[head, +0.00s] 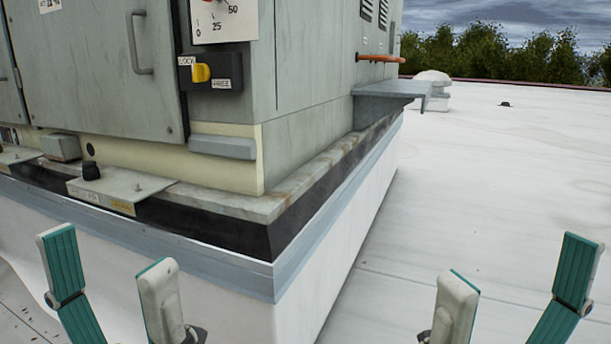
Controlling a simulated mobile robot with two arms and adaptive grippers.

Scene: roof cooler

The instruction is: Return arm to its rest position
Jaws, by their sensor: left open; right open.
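My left gripper (112,276) is at the bottom left in the head view, its two fingers spread wide with nothing between them. It appears in front of the white curb under the cooler. My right gripper (516,278) is at the bottom right, also spread wide and empty, in front of the white roof. Both have teal pads and pale finger parts. The arm links behind them are out of view below. I cannot tell whether either gripper touches anything, but no contact shows.
A grey roof cooler cabinet (95,75) stands at left on a white curb (340,270). It has a door handle (134,42), a yellow lock knob (201,73), a dial panel (222,20) and a projecting metal shelf (395,88). The white roof (490,190) at right is open.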

